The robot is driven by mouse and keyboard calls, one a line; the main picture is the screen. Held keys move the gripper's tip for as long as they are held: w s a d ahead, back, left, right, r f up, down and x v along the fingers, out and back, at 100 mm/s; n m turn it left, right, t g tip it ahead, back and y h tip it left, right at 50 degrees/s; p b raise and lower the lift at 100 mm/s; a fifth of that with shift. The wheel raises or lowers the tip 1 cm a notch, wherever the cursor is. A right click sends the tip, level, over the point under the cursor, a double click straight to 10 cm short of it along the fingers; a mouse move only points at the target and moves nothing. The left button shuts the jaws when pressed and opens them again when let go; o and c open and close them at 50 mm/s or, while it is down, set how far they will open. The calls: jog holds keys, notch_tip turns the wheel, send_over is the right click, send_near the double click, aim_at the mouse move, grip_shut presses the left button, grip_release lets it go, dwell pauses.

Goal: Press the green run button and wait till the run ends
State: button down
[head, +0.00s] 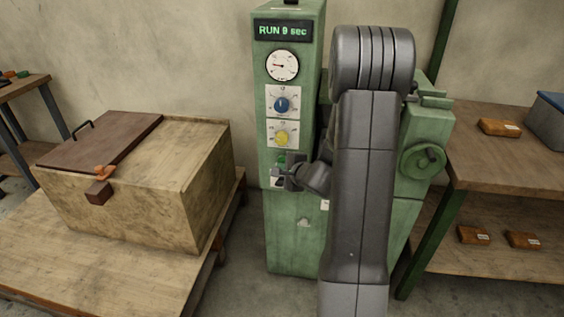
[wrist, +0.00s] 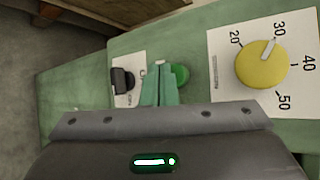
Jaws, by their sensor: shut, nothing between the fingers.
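The green machine cabinet (head: 292,235) stands in the middle of the head view. Its display (head: 284,30) reads "RUN 9 sec". The green run button (wrist: 180,76) shows in the wrist view just right of my fingertips, below the yellow knob. In the head view the button (head: 281,158) is partly covered by my gripper. My gripper (wrist: 161,66) is shut and empty, with its fingertips right beside or at the button. I cannot tell whether they touch it. A black switch (wrist: 122,79) sits left of the fingertips on a white label plate.
A yellow knob (wrist: 262,65) points near 30. A blue knob (head: 282,104) and a gauge (head: 282,66) are above it. A wooden chest (head: 190,185) stands on a table at left.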

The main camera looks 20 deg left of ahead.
jog(key=s+b, duration=0.1)
jog(key=s, duration=0.1)
jog(key=s+d+b, duration=0.1)
jog(key=s+b, duration=0.1)
jog(key=s, duration=0.1)
jog(key=shift+d, duration=0.1)
jog(key=shift+w, duration=0.15)
dwell(0.4)
jog(key=w+p, duration=0.1)
jog(key=p, duration=0.1)
jog(key=w+p, duration=0.1)
jog(key=p, duration=0.1)
jog(key=shift+a+r, duration=0.2)
jog(key=shift+a, duration=0.1)
jog(key=shift+p, duration=0.8)
